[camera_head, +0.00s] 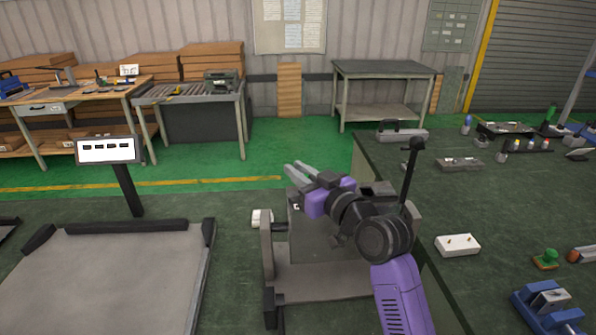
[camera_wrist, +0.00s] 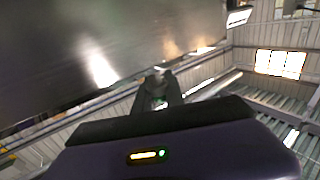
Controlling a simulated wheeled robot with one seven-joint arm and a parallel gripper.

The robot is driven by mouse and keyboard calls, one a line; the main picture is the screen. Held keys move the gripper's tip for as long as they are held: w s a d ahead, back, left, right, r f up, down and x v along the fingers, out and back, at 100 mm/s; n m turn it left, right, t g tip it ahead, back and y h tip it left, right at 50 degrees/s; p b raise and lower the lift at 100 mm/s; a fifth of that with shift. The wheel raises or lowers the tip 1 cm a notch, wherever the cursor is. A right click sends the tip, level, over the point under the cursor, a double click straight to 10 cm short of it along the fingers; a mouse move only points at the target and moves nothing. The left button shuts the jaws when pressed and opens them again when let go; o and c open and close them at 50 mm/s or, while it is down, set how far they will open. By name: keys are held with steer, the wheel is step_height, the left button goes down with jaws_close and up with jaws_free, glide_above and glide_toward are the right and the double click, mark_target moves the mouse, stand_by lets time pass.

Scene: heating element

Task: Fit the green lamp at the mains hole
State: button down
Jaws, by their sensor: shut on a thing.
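My gripper (camera_head: 292,168) is at the end of my purple arm, out beyond the left edge of the green-topped bench. In the wrist view its fingers (camera_wrist: 157,88) are closed together, with a small greenish spot (camera_wrist: 160,104) between them, which fits the green lamp; most of it is hidden. A large grey metal panel (camera_wrist: 90,55) fills the upper left of the wrist view, close to the fingertips. Whether the lamp touches it cannot be told. In the head view a grey metal box (camera_head: 312,240) stands below and behind my gripper. The mains hole cannot be made out.
The bench (camera_head: 450,205) at right holds a white block with two pins (camera_head: 458,244), a blue device (camera_head: 548,307), a green-knobbed part (camera_head: 546,259) and a rack of coloured parts (camera_head: 520,146). A platform scale (camera_head: 110,280) stands on the floor at left.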

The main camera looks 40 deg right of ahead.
steer(key=shift+f+b, duration=1.2)
steer(key=shift+f, duration=0.15)
steer(key=c, duration=1.3)
jaws_free()
steer(key=shift+s+f, duration=0.1)
steer(key=s, duration=0.2)
steer(key=s+b, duration=0.1)
steer(key=s, duration=0.4)
steer(key=shift+s+a+b, duration=0.25)
steer(key=shift+s+b, duration=0.1)
steer(key=shift+b, duration=0.05)
steer(key=shift+r, duration=0.2)
